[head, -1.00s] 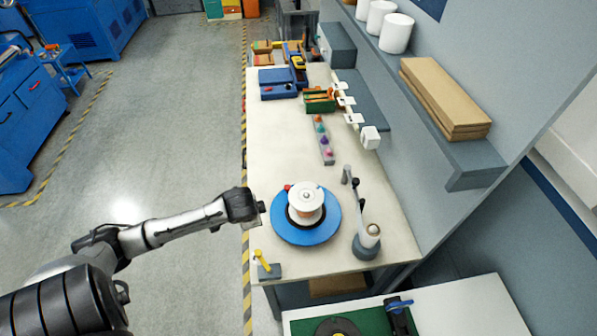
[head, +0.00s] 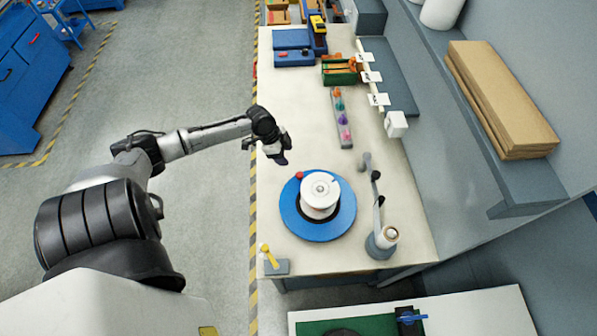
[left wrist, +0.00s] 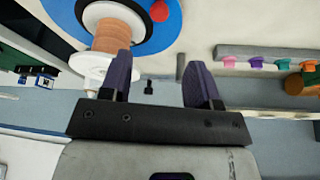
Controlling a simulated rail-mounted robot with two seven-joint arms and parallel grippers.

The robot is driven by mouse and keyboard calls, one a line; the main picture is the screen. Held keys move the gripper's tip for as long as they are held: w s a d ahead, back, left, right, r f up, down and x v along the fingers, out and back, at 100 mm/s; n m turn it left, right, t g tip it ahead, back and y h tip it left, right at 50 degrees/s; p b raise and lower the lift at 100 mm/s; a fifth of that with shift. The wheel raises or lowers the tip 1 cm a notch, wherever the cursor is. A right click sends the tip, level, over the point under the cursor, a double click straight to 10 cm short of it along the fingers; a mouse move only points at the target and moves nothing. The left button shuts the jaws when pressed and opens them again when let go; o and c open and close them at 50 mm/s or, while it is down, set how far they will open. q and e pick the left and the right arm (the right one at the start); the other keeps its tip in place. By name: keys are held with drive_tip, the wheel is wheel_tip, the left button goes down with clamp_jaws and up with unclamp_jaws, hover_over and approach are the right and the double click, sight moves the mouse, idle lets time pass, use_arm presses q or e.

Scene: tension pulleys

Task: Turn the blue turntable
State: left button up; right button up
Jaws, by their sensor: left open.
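The blue turntable (head: 346,220) lies flat on the pale bench. A white spool (head: 319,193) stands in its middle, and a red knob (head: 299,175) sits near its far-left rim. My left gripper (head: 281,157) is over the bench's left side, just beyond the turntable and apart from it. In the left wrist view my left gripper (left wrist: 161,82) shows two purple fingers spread with nothing held. That view also shows the turntable (left wrist: 172,28), the red knob (left wrist: 159,11) and the spool (left wrist: 90,62), partly behind a finger. My right gripper is out of view.
A post on a grey base (head: 381,246) stands right of the turntable. A yellow-handled lever (head: 268,255) is at the near-left corner. A strip of coloured pegs (head: 341,118) lies beyond. Bench around the gripper is clear.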

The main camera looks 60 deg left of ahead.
sight(299, 174)
use_arm(q)
drive_tip(key=x, duration=1.2)
drive_tip(key=shift+d+f, duration=0.15)
drive_tip(key=shift+f, duration=0.05)
drive_tip(key=shift+c, duration=0.3)
clamp_jaws()
